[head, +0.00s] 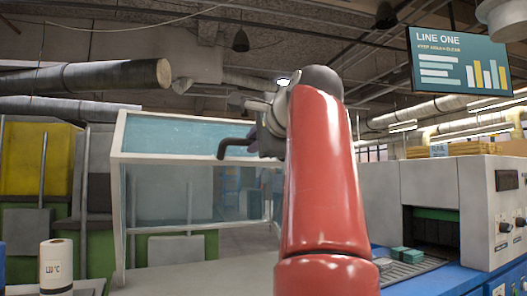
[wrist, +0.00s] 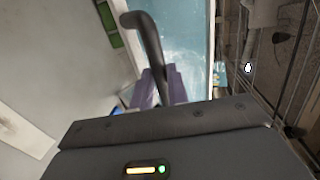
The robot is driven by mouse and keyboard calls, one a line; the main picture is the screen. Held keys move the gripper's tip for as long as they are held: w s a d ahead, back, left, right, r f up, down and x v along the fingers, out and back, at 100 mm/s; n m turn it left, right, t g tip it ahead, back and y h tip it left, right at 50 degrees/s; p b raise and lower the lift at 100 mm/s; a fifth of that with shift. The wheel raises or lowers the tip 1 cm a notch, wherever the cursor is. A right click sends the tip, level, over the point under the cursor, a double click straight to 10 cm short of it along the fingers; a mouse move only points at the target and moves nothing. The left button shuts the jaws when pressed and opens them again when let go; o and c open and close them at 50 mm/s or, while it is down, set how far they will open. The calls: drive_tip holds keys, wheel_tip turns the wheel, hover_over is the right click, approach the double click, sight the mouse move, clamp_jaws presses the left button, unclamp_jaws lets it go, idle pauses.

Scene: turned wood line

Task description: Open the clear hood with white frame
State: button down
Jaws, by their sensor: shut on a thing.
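The clear hood with its white frame (head: 119,155) stands left of centre in the head view, with a teal-tinted panel across its upper part and clear panes below. A dark bent handle (head: 234,146) shows in front of the teal panel. My gripper (head: 262,139) is at the handle's right end, partly hidden behind my red arm. In the wrist view the handle (wrist: 149,38) runs down between the purplish fingers of my gripper (wrist: 166,88), which is shut on it. The hood's right part is hidden behind my arm. I cannot tell how far the hood is open.
A LINE ONE screen (head: 460,60) hangs at the upper right.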

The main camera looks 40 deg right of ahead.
drive_tip(key=shift+w+r, duration=0.35)
drive_tip(key=shift+r, duration=0.15)
drive_tip(key=c, duration=1.5)
unclamp_jaws()
drive_tip(key=shift+s, duration=0.1)
drive_tip(key=shift+o, duration=0.7)
drive_tip(key=v, duration=0.7)
drive_tip(key=shift+s, duration=0.3)
